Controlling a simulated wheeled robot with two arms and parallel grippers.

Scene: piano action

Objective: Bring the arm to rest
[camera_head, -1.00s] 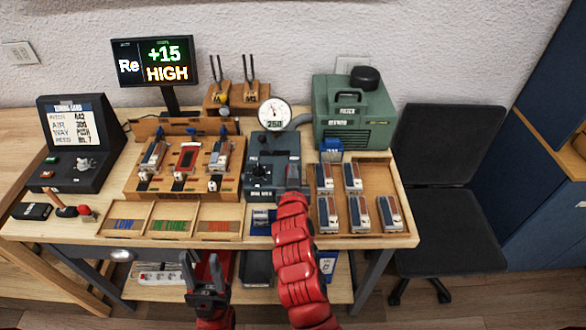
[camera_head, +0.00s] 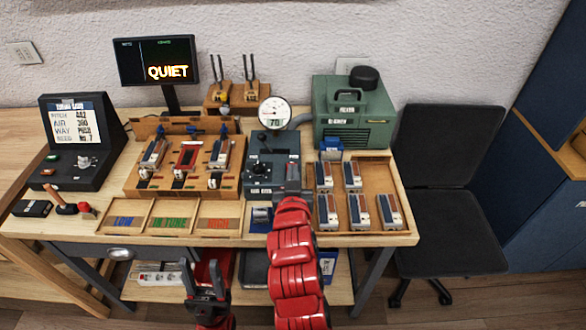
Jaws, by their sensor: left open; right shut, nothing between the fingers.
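My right arm is red and reaches up from the bottom over the front of the table. My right gripper (camera_head: 291,178) is shut and empty, just in front of the dark grey device (camera_head: 270,155) with a lever and knob. My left gripper (camera_head: 203,277) is open and empty, low in front of the table's front edge. The round gauge (camera_head: 275,113) behind the grey device reads 70. The monitor (camera_head: 155,60) shows QUIET.
A wooden tray (camera_head: 375,170) with several small blocks lies right of my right gripper. Trays marked LOW, IN TUNE and HIGH (camera_head: 218,217) line the front. A green machine (camera_head: 352,115) stands behind. A dark chair (camera_head: 450,190) is at the right.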

